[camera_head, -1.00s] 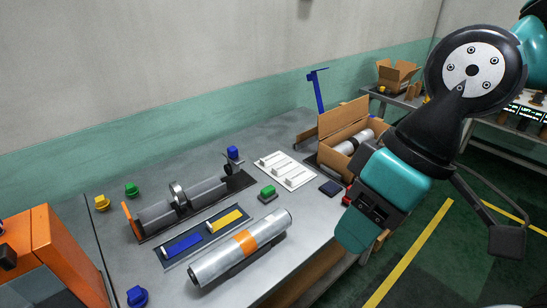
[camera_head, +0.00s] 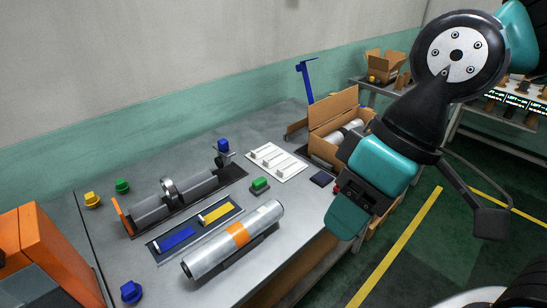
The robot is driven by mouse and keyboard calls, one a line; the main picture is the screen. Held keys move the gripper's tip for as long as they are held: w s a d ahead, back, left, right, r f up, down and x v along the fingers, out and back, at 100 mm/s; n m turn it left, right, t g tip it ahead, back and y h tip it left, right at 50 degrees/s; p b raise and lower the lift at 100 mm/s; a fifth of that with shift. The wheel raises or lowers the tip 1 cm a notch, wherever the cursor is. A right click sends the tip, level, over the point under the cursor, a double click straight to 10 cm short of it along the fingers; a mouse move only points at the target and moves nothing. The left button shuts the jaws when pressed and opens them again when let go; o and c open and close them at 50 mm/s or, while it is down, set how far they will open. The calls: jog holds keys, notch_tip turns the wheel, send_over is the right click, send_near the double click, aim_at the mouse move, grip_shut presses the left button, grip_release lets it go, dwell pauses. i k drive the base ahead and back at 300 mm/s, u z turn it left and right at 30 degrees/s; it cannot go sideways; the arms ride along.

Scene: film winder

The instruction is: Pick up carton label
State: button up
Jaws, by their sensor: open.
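A white board (camera_head: 291,171) with several small pale raised pieces lies flat on the grey table, left of the open carton (camera_head: 326,152). These pieces look like labels, but I cannot tell which one is the carton label. The carton stands at the table's right end, flaps up, with a silver roll (camera_head: 343,133) inside. My gripper (camera_head: 346,219) hangs over the table's right front edge, in front of the carton and right of the board. It is open and apart from the board. Its fingertips are hard to make out.
A silver roll with an orange band (camera_head: 205,258) lies at the table's front. Behind it are a dark tray with blue and yellow bars (camera_head: 158,246) and the winder (camera_head: 148,213). A green button (camera_head: 260,184) and dark pad (camera_head: 322,180) sit near the board.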

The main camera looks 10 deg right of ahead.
aim_at(288, 170)
jog(key=u, duration=2.35)
jog(key=k, duration=1.05)
jog(key=z, duration=1.85)
jog(key=i, duration=0.5)
